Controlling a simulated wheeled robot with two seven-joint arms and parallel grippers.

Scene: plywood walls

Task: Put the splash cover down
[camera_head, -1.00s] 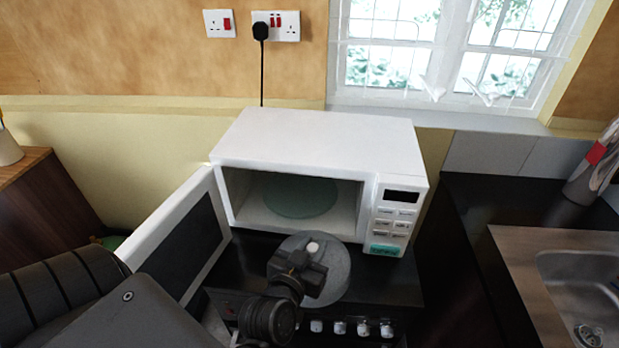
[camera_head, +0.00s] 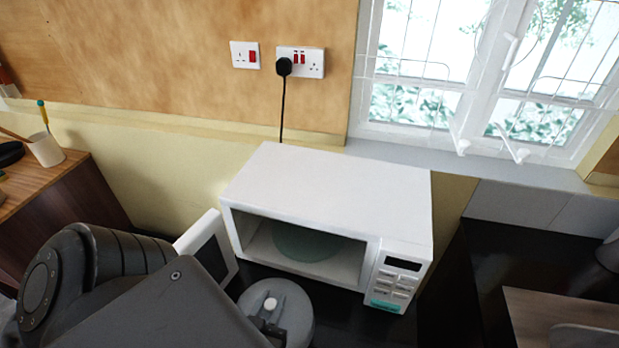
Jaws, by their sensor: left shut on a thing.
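The splash cover (camera_head: 293,306) is a round, greyish, see-through lid with a pale knob at its centre. It shows at the bottom edge of the head view, in front of the open microwave, and is partly cut off. My left gripper (camera_head: 270,325) is at the cover's knob and shut on it. My dark arm and the frame edge hide most of the gripper. I cannot tell whether the cover touches the black surface beneath. The white microwave (camera_head: 330,190) has its door (camera_head: 212,250) open to the left. My right gripper is out of view.
A glass turntable (camera_head: 305,243) lies inside the otherwise empty microwave. A black worktop (camera_head: 510,240) and a wooden board (camera_head: 560,320) are at the right. A wooden cabinet (camera_head: 85,195) with a white cup (camera_head: 46,150) stands at the left.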

